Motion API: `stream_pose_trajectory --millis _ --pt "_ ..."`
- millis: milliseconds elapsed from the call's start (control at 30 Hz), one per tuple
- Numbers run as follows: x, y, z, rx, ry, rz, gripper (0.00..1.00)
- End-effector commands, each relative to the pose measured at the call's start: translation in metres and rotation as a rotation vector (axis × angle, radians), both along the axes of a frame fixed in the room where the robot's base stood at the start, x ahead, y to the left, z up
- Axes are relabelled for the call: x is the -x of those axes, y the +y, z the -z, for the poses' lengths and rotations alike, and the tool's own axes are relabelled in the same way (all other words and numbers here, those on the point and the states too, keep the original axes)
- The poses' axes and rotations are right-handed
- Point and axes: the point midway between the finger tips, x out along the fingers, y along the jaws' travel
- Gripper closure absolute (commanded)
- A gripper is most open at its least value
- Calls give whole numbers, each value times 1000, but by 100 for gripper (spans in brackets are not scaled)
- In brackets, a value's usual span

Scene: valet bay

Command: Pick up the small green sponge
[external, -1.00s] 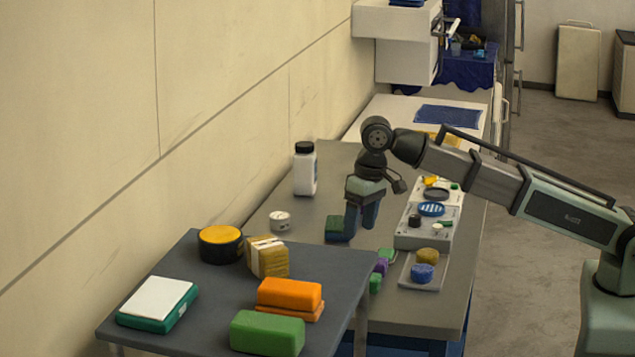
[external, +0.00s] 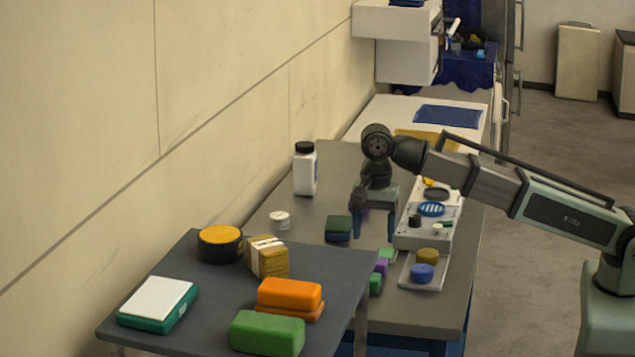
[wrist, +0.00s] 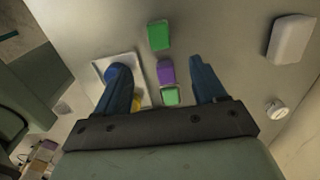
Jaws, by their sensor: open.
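Two small green blocks stand in a row with a purple block (external: 380,266) on the grey bench: a near one (external: 375,284) and a far one (external: 388,254). I cannot tell which is the sponge. In the wrist view, one green block (wrist: 159,36) is beyond the purple block (wrist: 166,71), and a smaller green one (wrist: 171,96) is closest to my gripper's palm. My gripper (external: 375,238) is open and empty, pointing down above the bench just behind the row. In the wrist view the row lies between its fingers (wrist: 158,68).
A tray (external: 407,283) with blue and yellow round pieces lies right of the row. A dark green and blue block (external: 338,226) lies left of my gripper. A white bottle (external: 305,170) and small jar (external: 280,220) stand farther left. The nearer table holds a larger green block (external: 267,332).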

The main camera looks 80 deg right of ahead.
Motion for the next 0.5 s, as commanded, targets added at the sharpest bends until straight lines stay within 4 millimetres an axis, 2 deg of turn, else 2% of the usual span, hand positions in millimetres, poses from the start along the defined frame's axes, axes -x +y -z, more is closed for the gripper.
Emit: stream_pose_trajectory --millis 100,300,500 --pt "2 0 21 0 2 -2 30" --pt "1 0 50 0 1 -3 30" --pt "1 0 66 0 0 -3 30"
